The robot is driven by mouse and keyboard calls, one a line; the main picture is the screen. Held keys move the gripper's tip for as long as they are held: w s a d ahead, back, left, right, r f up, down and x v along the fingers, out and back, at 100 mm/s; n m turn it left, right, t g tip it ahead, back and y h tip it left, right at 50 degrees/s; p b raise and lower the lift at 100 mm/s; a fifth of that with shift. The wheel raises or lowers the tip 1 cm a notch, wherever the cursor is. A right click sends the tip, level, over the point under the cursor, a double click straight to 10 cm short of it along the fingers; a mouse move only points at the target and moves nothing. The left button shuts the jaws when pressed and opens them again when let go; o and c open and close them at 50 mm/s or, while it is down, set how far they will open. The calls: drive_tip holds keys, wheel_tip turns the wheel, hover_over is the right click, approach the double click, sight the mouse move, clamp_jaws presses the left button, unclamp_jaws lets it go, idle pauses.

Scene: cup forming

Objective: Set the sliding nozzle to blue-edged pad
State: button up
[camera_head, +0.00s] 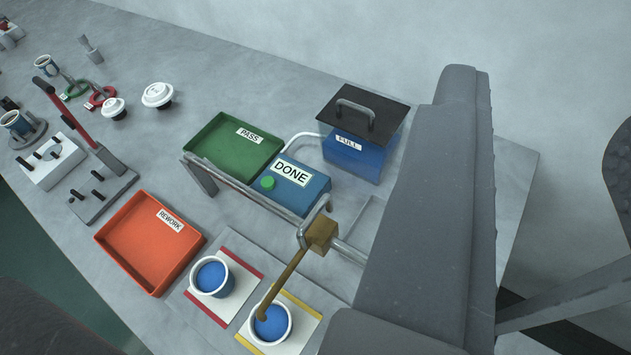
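The sliding nozzle is a brass block (322,234) on a grey rail (250,192), with a brass spout (285,282) slanting down to the left. The spout's rounded tip appears over the blue-filled white cup (271,324) on the yellow-edged pad (301,340). Left of it, another blue-filled white cup (212,277) stands on the red-edged pad (246,264). No blue-edged pad is visible. My grey arm covers the right end of the rail and the area beside the yellow-edged pad. My gripper does not show.
Behind the rail are a green PASS tray (215,143), a DONE box (312,190) with a green button and a blue FULL bin (366,159) with a black lid. An orange REWORK tray (134,258) is at left. A red-handled lever (80,121) and lids stand farther left.

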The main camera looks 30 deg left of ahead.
drive_tip(key=shift+d, duration=0.15)
drive_tip(key=m+g+y+p, duration=0.2)
drive_tip(key=g+p, duration=1.3)
drive_tip(key=p, duration=1.9)
hover_over(316, 211)
drive_tip(key=d, duration=0.3)
wheel_tip(316, 211, down, 10)
drive_tip(key=a+f, duration=0.1)
drive_tip(key=f, duration=0.3)
drive_tip(key=f+p, duration=0.1)
drive_tip(key=f, duration=0.4)
drive_tip(key=a+f, duration=0.1)
drive_tip(key=f, duration=0.3)
drive_tip(key=shift+a+f+p, duration=0.25)
drive_tip(key=shift+a+p, duration=0.1)
clamp_jaws()
